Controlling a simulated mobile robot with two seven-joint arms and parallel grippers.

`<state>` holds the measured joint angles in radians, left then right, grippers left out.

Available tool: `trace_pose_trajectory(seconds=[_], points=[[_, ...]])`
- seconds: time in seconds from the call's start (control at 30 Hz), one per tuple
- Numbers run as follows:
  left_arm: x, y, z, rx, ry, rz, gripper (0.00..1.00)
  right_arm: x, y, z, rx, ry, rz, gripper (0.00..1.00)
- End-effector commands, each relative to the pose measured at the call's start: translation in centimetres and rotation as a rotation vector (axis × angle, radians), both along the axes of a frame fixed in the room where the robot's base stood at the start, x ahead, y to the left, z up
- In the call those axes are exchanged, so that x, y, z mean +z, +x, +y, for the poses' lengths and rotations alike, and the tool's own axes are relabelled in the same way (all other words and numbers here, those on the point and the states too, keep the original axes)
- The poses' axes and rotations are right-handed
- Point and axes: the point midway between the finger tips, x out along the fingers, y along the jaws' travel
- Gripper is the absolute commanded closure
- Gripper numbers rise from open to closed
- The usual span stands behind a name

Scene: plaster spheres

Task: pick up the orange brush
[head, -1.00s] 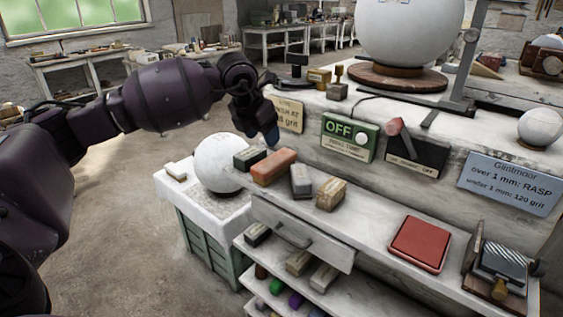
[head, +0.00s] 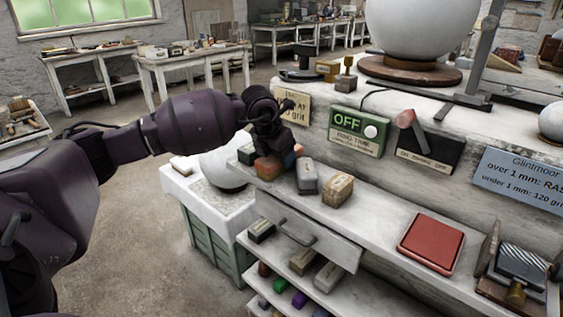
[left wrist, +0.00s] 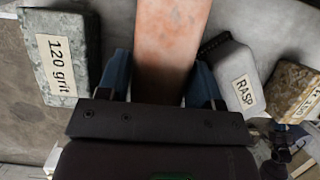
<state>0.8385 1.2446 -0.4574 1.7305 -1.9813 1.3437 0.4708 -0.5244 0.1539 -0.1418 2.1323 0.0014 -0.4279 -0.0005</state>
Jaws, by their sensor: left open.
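The orange brush (head: 268,167) is a block on the narrow ledge in the head view, partly hidden by my left gripper (head: 277,156). In the left wrist view the orange brush (left wrist: 172,45) runs lengthwise between the two blue fingers of my left gripper (left wrist: 162,82). The fingers are open, one on each side of it. I cannot tell whether they touch it. Its near end is hidden behind the gripper body. My right gripper is in neither view.
A dark green block marked 120 grit (left wrist: 62,55) lies left of the brush. A grey block marked RASP (left wrist: 240,80) and a tan block (head: 338,190) lie to its right. A white sphere (head: 222,168) stands at left. A red pad (head: 431,243) lies farther right.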

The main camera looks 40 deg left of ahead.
Motion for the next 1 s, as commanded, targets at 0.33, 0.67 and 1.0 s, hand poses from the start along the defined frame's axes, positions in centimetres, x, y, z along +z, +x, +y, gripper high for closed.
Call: trace_pose_trajectory(seconds=[0.33, 0.67, 1.0], points=[[0.2, 0.0, 0.0, 0.000, 0.001, -0.003, 0.65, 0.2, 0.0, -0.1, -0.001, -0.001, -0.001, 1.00], [0.5, 0.0, 0.0, 0.000, 0.001, -0.004, 0.74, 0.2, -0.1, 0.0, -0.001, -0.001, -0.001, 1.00], [6.2, 0.1, 0.0, -0.001, 0.000, -0.013, 0.74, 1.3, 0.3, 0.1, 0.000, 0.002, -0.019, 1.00]])
